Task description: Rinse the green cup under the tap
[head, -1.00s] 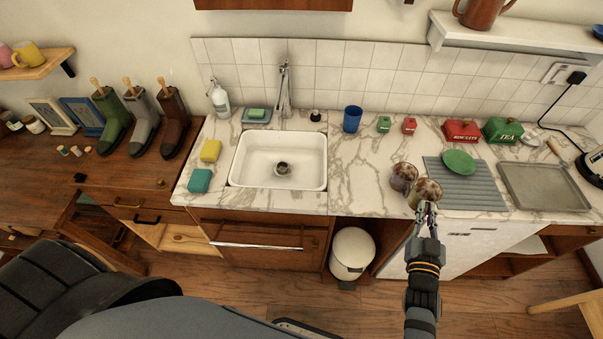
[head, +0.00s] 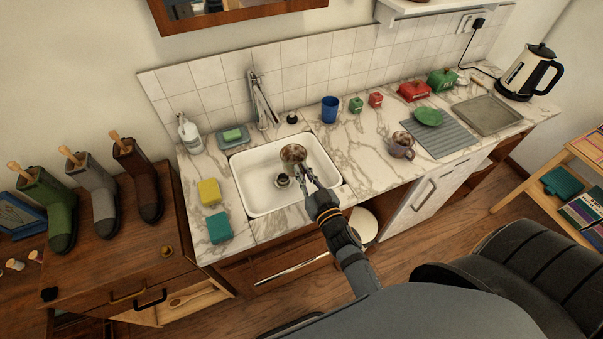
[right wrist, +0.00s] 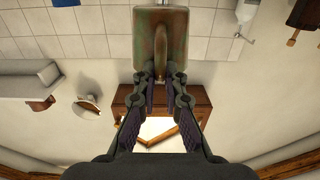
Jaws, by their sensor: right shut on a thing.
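The stained green cup (head: 293,154) is over the white sink (head: 237,177), in front of the tap (head: 262,98). In the head view its brown-stained inside shows and its outside is mostly hidden. In the right wrist view the cup (right wrist: 147,38) looks green with brown stains. My right gripper (head: 308,179) is shut on it at the handle side; in the right wrist view the fingers (right wrist: 160,82) meet at the handle. The cup is apart from the tap, and I see no water running. My left gripper is not in view.
A second stained cup (head: 402,146) stands beside the grey ribbed mat (head: 452,141). A blue cup (head: 330,109) stands behind the sink's right side. Yellow (head: 209,191) and teal (head: 219,228) sponges lie left of the sink. A soap bottle (head: 189,135) and green soap on a dish (head: 233,139) are behind.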

